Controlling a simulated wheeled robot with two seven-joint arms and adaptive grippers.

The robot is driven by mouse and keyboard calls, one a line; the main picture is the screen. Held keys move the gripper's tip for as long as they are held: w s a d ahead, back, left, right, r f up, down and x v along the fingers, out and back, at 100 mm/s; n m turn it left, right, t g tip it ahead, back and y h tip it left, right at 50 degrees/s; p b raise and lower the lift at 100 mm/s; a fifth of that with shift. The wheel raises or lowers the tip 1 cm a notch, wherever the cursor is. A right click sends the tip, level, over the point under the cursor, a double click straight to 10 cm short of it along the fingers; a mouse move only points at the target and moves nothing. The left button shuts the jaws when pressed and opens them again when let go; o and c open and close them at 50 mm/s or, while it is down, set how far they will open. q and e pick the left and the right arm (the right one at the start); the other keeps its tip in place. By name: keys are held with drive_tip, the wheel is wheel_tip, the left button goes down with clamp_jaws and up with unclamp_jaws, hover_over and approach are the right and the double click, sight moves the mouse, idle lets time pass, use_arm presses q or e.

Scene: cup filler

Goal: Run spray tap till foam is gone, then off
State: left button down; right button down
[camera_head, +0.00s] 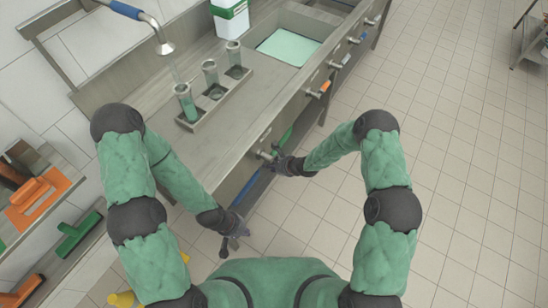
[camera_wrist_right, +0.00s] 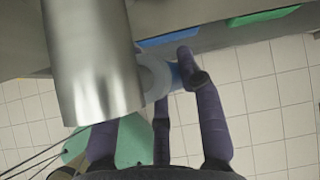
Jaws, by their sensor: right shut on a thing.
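The spray head (camera_head: 165,47) hangs from a metal arm with a blue sleeve at the upper left. A faint pale streak runs below it towards the nearest clear cup (camera_head: 187,106), which looks greenish inside. Foam cannot be told apart at this size. My right gripper (camera_head: 284,163) is at the nearest tap (camera_head: 264,155) on the counter front. In the right wrist view its fingers (camera_wrist_right: 174,95) close around the tap's blue-ringed knob (camera_wrist_right: 174,75), beside a large metal cylinder (camera_wrist_right: 90,60). My left gripper (camera_head: 233,243) is low beside the counter, empty, its fingers apart.
Two more cups (camera_head: 210,72) stand in the metal rack (camera_head: 212,108). A basin (camera_head: 289,47) with a pale green surface and a white-green container (camera_head: 231,18) lie behind. An orange-handled tap (camera_head: 323,88) sits further along.

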drive_tip(key=shift+s+f, duration=0.2)
drive_tip(key=shift+s, duration=0.1)
drive_tip(key=c, duration=0.8)
unclamp_jaws()
drive_tip(key=shift+w+a, duration=0.1)
drive_tip(key=shift+o, duration=0.2)
drive_tip(key=shift+r, duration=0.1)
drive_tip(key=shift+r, duration=0.1)
drive_tip(key=shift+d+r, duration=0.2)
drive_tip(key=shift+d, duration=0.1)
drive_tip(key=v, duration=1.1)
